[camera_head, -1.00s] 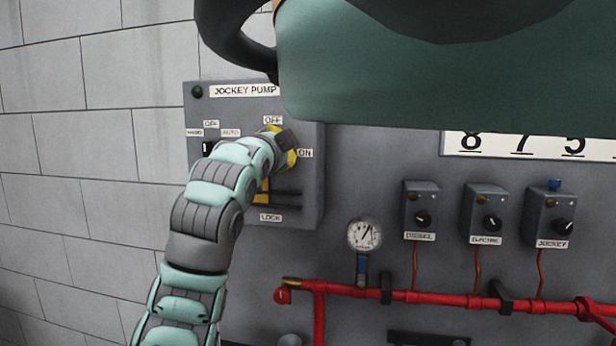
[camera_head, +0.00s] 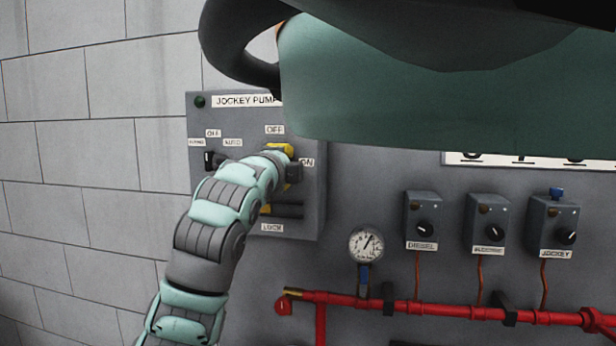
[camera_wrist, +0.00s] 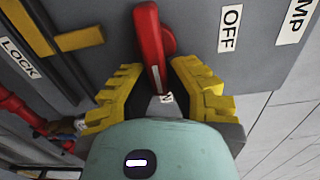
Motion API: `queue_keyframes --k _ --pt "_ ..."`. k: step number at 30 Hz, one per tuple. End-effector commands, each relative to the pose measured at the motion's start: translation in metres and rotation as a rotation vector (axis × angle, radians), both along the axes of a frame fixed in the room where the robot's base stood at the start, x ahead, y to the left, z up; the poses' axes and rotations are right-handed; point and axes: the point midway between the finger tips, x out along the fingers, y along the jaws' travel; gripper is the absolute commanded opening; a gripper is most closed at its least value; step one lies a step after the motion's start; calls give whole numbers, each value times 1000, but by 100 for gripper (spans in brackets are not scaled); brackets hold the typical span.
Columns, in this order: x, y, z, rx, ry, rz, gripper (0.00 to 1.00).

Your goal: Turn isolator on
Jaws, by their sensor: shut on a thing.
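The isolator's red handle (camera_wrist: 150,45) stands out from the grey jockey pump panel (camera_head: 312,215) in the wrist view. My gripper (camera_wrist: 155,78) has its yellow fingers on both sides of the handle and is shut on it. An OFF label (camera_wrist: 229,28) is to the right of the handle in the wrist view. In the head view my gripper (camera_head: 282,158) is at the panel, just below the OFF label (camera_head: 275,130) and beside the partly covered ON label (camera_head: 307,163). My gripper hides the handle there.
A black selector switch (camera_head: 210,160) is left of my gripper. A lock slot with a yellow piece (camera_head: 265,209) is below. A gauge (camera_head: 366,245), red pipe (camera_head: 430,308) and several control boxes, including the diesel one (camera_head: 423,220), are to the right.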

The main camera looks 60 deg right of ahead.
Motion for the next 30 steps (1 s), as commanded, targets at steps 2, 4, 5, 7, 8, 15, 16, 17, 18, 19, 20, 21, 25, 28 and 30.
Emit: queue_keyframes --k 2,4,5,7,8,15,16,17,18,19,20,21,25,28,30 --pt "0 0 -2 8 0 1 0" --pt "0 -1 -2 8 0 1 0" --pt "0 -1 -3 8 0 1 0" --pt "0 -1 -3 8 0 1 0" --pt "0 -1 -3 8 0 1 0" --pt "0 0 -2 5 0 0 31" --pt "0 0 -2 5 0 0 34" --pt "0 0 -2 4 0 0 37" --pt "0 0 -1 4 0 0 41" --pt "0 0 -1 4 -1 0 44" --pt "0 0 -1 4 -1 0 45" --pt "0 0 -1 4 -1 0 45" --pt "0 0 -1 3 -1 0 45" --pt "0 1 -1 2 -1 0 45" --pt "-1 3 0 2 -2 0 45"
